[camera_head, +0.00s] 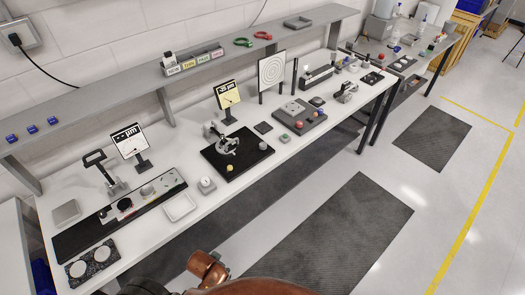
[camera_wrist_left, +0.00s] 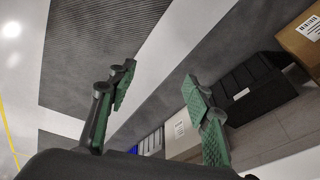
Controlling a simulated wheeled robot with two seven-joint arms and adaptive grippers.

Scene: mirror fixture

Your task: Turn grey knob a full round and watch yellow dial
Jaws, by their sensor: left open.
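The yellow dial (camera_head: 229,95) stands upright on a small black stand on the bench, with a dark needle on its face. In front of it, a metal mirror fixture (camera_head: 226,136) sits on a black plate (camera_head: 250,167). A small grey knob (camera_head: 263,146) shows at the plate's right side, and a yellow knob (camera_head: 231,168) near its front. The parts are too small to make out any marks. My left gripper (camera_wrist_left: 160,74) is open and empty in the left wrist view, over the floor and away from the fixture. My right gripper is not in view.
A white-faced dial (camera_head: 129,141) stands farther left behind a long dark rail. A small grey gauge (camera_head: 206,185) and a white tray (camera_head: 179,207) sit left of the black plate. A grey block (camera_head: 299,115) with coloured knobs is to its right. A shelf (camera_head: 150,84) overhangs the bench's back.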

